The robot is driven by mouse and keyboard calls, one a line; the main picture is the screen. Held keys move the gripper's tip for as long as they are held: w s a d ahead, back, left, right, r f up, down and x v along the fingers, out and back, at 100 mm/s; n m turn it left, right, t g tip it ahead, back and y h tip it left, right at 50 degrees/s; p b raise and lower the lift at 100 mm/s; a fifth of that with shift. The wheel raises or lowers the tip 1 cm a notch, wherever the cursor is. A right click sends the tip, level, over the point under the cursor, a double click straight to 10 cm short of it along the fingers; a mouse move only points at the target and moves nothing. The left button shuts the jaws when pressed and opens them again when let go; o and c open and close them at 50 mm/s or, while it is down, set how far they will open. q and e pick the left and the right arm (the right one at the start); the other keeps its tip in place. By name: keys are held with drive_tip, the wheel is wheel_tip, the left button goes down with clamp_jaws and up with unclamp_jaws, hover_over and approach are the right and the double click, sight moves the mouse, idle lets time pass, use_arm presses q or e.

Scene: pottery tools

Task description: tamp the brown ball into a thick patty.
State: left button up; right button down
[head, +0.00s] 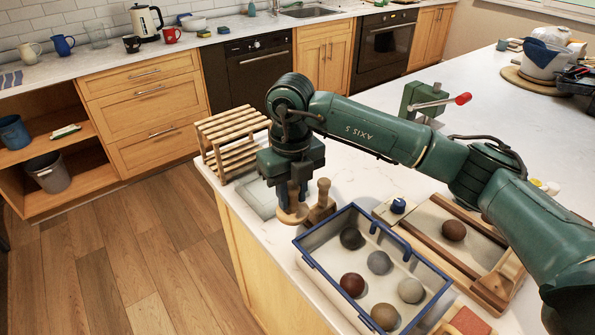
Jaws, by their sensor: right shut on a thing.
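A brown ball (453,230) sits whole and round on a pale board (437,217) between wooden rails at the right. My right gripper (297,186) points down near the counter's left edge, well left of the ball. It is shut on a wooden tamper (292,214) with a round, flat foot. The gripper hides the tamper's upper part. I cannot tell whether the foot touches the surface below. My left gripper is not in view.
A blue-rimmed tray (313,264) with several balls stands between tamper and board. A second wooden tool (321,199) stands just right of the tamper. A slatted wooden rack (232,140) is behind left. A green press with a red-knobbed lever (430,101) stands farther back.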

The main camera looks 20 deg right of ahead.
sight(293, 212)
drive_tip(key=shift+w+d+f, duration=0.25)
drive_tip(key=shift+w+f, duration=0.2)
drive_tip(key=shift+f, duration=0.3)
drive_tip(key=shift+s+f+b, duration=0.15)
drive_tip(key=shift+f+b, duration=0.2)
drive_tip(key=shift+f, duration=0.2)
wheel_tip(293, 212, down, 4)
drive_tip(key=shift+r+b, duration=0.2)
drive_tip(key=shift+b, duration=0.8)
drive_tip(key=shift+f+b, duration=0.45)
drive_tip(key=shift+f, duration=0.35)
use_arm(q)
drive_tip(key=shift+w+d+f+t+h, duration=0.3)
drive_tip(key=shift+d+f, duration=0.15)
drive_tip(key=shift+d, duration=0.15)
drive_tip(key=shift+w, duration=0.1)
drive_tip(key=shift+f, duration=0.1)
use_arm(e)
drive_tip(key=shift+f, duration=0.15)
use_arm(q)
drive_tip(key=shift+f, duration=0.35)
use_arm(e)
drive_tip(key=shift+f, duration=0.2)
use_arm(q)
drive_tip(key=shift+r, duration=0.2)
use_arm(e)
drive_tip(key=c, duration=1.1)
unclamp_jaws()
